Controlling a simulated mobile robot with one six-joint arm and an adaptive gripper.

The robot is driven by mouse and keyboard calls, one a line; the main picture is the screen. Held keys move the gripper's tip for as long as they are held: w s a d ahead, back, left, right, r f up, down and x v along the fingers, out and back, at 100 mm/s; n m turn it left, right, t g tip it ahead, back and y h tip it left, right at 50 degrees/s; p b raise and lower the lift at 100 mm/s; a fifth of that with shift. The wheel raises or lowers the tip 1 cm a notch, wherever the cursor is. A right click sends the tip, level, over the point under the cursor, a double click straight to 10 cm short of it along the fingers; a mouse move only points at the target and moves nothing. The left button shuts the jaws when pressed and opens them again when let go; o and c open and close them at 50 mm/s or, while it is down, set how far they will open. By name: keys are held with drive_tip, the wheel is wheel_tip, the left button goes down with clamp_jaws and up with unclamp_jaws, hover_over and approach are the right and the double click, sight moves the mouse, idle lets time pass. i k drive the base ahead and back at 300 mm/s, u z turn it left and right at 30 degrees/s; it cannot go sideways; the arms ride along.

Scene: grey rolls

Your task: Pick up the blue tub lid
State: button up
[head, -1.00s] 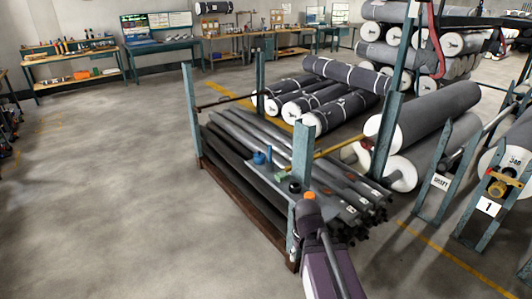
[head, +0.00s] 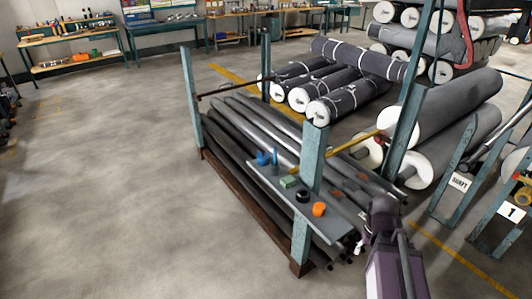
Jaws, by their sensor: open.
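The other blue piece (head: 275,155) is thin and upright. My gripper (head: 361,243), at the end of my dark purple arm, is small and partly hidden near the shelf's near right end. It is open, apart from the blue things and well to their lower right.
A green block (head: 289,181), a black ring (head: 303,196) and an orange piece (head: 319,209) lie along the shelf. A teal post (head: 313,160) rises beside it. Dark rolls (head: 240,140) fill the rack behind. The floor at left is clear.

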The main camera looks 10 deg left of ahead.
sight(263, 155)
drive_tip(key=u, duration=0.05)
drive_tip(key=i, duration=0.85)
drive_tip(key=u, duration=0.65)
drive_tip(key=i, duration=0.35)
drive_tip(key=u, duration=0.3)
